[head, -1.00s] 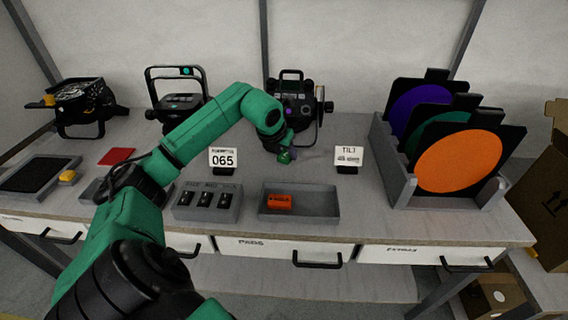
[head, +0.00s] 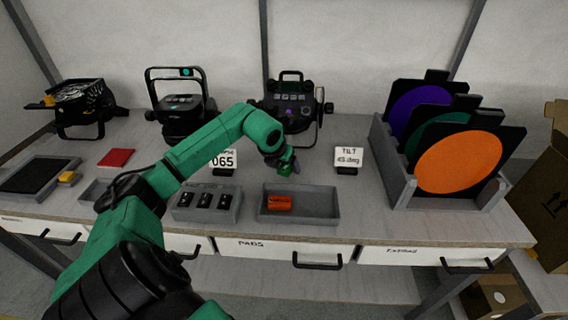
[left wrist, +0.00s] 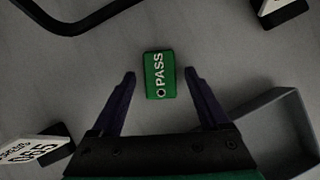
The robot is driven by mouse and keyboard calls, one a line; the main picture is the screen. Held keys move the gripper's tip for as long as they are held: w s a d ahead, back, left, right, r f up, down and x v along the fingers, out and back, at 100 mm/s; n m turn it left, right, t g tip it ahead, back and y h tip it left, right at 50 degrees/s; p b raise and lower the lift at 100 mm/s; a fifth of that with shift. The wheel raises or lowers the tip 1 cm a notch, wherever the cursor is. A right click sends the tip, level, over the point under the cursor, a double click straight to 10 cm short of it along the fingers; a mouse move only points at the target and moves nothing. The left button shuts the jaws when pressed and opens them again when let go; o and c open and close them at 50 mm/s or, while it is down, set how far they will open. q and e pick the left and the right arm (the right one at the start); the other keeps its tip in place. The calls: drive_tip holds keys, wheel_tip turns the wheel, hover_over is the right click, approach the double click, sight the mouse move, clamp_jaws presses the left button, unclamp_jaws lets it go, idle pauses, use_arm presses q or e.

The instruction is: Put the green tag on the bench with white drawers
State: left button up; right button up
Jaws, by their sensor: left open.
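The green tag (left wrist: 160,75), marked PASS, lies flat on the bench (head: 345,188) with white drawers; in the head view it shows only as a bit of green (head: 285,170) by the fingers. My left gripper (left wrist: 160,80) is open above the tag, with one purple finger on each side of it and clear gaps between. In the head view my left gripper (head: 289,165) is behind the grey tray. My right gripper is not in view.
A lamp (head: 291,98) stands behind; a rack of coloured discs (head: 459,161) is at right.

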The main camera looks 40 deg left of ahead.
use_arm(q)
drive_tip(key=shift+r, duration=0.3)
drive_tip(key=b+v, duration=0.3)
drive_tip(key=v, duration=0.8)
drive_tip(key=shift+s+r, duration=0.25)
drive_tip(key=shift+r, duration=0.05)
drive_tip(key=shift+r, duration=0.1)
